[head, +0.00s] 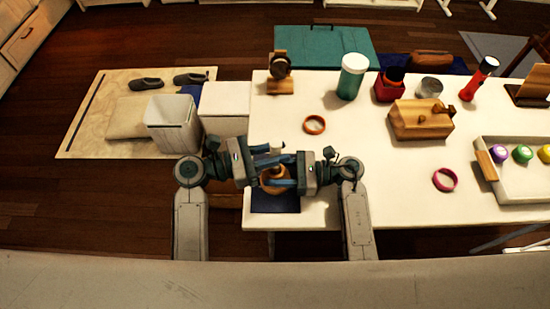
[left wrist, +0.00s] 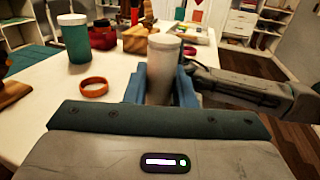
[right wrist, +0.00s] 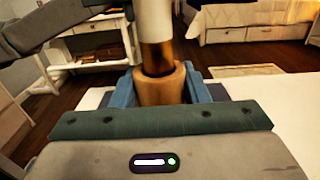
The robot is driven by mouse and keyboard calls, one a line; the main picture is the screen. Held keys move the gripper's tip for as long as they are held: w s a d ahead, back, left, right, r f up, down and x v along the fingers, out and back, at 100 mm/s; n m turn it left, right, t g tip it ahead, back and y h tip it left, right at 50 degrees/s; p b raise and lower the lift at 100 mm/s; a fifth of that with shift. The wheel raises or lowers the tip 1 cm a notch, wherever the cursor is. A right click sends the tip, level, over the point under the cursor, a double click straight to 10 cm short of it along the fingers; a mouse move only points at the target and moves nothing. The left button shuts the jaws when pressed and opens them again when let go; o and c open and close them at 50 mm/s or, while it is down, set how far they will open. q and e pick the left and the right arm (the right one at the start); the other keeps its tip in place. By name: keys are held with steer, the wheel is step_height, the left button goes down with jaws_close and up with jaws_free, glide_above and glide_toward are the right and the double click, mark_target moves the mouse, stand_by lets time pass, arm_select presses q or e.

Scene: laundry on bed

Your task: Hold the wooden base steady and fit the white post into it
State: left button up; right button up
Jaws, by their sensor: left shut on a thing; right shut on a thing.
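The white post (left wrist: 163,62) is upright between the blue fingers of my left gripper (left wrist: 162,85), which is shut on it. The wooden base (right wrist: 160,90) is between the fingers of my right gripper (right wrist: 162,92), which is shut on it. In the right wrist view the post (right wrist: 155,20) has a brown lower part that stands at the base's round opening; how deep it sits I cannot tell. In the head view my left gripper (head: 282,159) is just above my right gripper (head: 278,184), and they mostly hide the base (head: 270,174).
A dark blue mat (head: 275,204) lies under the grippers at the table's near left corner. An orange ring (head: 314,125) and a pink ring (head: 445,180) lie on the white table (head: 370,190). A wooden box (head: 420,120), a teal jar (head: 352,76) and a tray (head: 510,183) stand farther right.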

arm_select(q)
steer(key=shift+f, duration=1.35)
steer(key=shift+f, duration=0.2)
steer(key=o, duration=1)
steer(key=shift+r, duration=0.1)
steer(key=shift+r, duration=0.15)
steer(key=v, duration=1.2)
